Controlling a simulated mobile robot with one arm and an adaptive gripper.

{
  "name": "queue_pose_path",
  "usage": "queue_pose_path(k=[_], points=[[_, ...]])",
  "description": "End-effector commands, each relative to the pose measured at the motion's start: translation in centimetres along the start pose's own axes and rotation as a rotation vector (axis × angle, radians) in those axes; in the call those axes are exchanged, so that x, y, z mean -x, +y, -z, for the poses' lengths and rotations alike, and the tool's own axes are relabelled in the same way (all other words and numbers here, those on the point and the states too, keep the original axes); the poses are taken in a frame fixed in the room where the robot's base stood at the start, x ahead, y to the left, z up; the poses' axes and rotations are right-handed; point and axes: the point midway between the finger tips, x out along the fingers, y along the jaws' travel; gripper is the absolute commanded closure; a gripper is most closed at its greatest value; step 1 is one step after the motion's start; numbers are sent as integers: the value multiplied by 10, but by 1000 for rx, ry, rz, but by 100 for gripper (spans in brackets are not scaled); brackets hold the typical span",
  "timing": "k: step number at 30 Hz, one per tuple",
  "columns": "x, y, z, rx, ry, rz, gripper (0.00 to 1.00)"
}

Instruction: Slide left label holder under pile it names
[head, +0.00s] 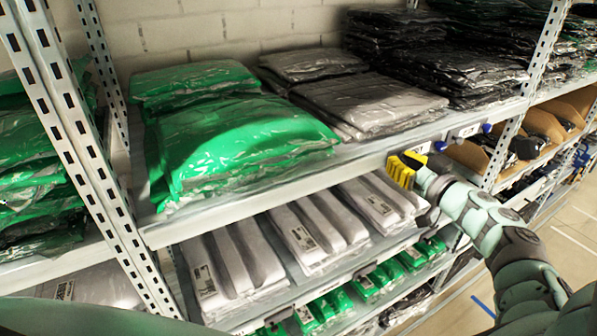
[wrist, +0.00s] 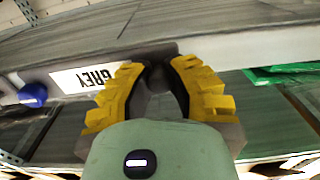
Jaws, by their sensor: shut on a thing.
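The left label holder (head: 421,149) sits on the front edge of the upper shelf, with a white label and a blue knob at its right end. In the wrist view its label (wrist: 84,78) reads GREY, upside down. My gripper (head: 402,168) is at the holder's left end, its yellow fingers shut on it; the wrist view shows the fingertips (wrist: 158,72) meeting there, covering the contact. The grey bagged pile (head: 370,103) lies on the shelf, behind and left of the holder. The green bagged pile (head: 235,140) lies farther left.
A second label holder (head: 466,131) with a blue knob is to the right, below black bagged piles (head: 455,70). An upright post (head: 520,95) stands right of it. Grey packs (head: 315,230) fill the shelf below. The shelf edge (head: 270,200) left of my gripper looks clear.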

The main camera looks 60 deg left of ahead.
Motion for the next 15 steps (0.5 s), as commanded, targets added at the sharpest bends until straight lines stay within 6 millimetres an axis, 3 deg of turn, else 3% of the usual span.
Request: queue_pose_path(k=[7, 8, 15], points=[[0, 1, 2, 1, 3, -1, 100], [0, 1, 2, 1, 3, -2, 82], [0, 0, 1, 1, 2, -1, 57]])
